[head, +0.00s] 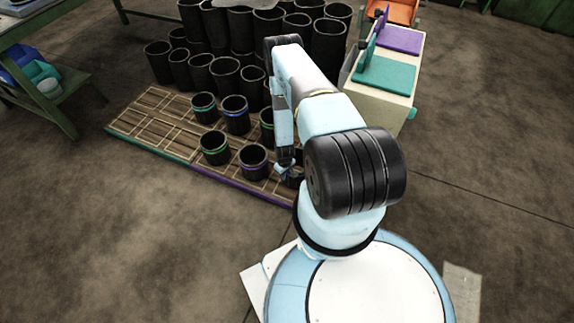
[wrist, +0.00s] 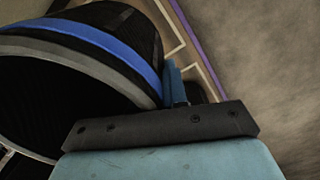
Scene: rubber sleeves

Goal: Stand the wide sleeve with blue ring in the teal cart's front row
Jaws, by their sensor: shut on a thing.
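My gripper (head: 286,168) is low over the front right part of a slatted wooden deck, shut on a black sleeve (head: 293,181). In the wrist view this sleeve (wrist: 130,22) is wide and dark, with a blue ring (wrist: 112,47) and a grey band at its mouth. One blue finger (wrist: 174,84) lies against its outer wall; the other finger is hidden. In the head view the arm hides most of this sleeve, so I cannot tell whether it touches the deck. The deck has a teal-edged left part (head: 150,146) and a purple-edged right part (head: 243,190).
Several ringed sleeves stand on the deck, including a blue-ringed one (head: 235,114), a purple-ringed one (head: 253,161) and a green-ringed one (head: 214,148). Plain black sleeves (head: 226,72) crowd behind. The deck's left part is bare. A cream box (head: 379,100) with teal and purple tops stands right.

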